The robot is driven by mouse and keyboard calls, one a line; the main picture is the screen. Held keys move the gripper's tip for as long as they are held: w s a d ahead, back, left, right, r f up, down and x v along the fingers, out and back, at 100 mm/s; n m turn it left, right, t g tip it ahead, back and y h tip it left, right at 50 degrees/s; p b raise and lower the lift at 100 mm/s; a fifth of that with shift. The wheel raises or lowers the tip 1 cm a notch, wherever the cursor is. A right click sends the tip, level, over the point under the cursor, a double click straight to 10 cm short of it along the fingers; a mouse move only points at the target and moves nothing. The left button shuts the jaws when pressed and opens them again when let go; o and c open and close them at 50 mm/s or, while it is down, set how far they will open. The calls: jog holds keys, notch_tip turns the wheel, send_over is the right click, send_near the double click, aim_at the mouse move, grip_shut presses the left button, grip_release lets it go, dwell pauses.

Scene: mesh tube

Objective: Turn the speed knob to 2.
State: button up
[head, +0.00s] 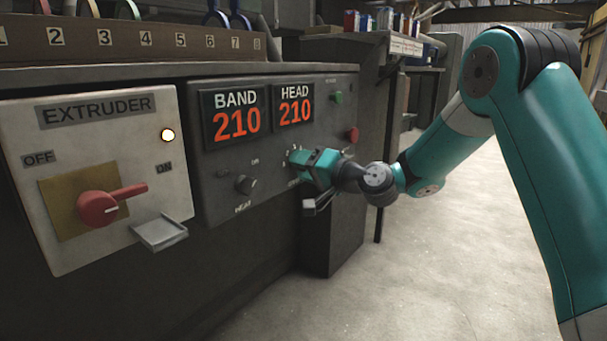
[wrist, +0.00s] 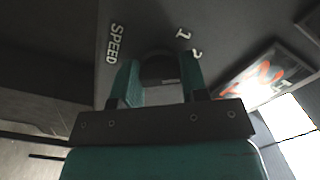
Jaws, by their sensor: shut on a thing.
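The speed knob (wrist: 160,68) is a dark round knob on the grey control panel. It sits between the two teal fingers of my gripper (wrist: 161,84) in the wrist view. The label SPEED and the numerals 1 and 2 show around it, with the 2 partly cut off by a finger. The knob's pointer is not clear. In the head view my gripper (head: 297,165) is against the panel (head: 222,177), right of the heat knob, and hides the speed knob.
The heat knob (head: 245,185) is left of my gripper. A green button (head: 337,97) and a red button (head: 352,134) are to the right. Displays above read BAND 210 and HEAD 210. The extruder box (head: 80,130) with a red switch (head: 97,208) stands at left. The floor at right is clear.

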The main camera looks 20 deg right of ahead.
jog(key=shift+n+b, duration=0.35)
jog(key=shift+n, duration=0.25)
jog(key=o, duration=0.9)
jog(key=shift+b+v, duration=0.9)
jog(key=shift+v, duration=7.8)
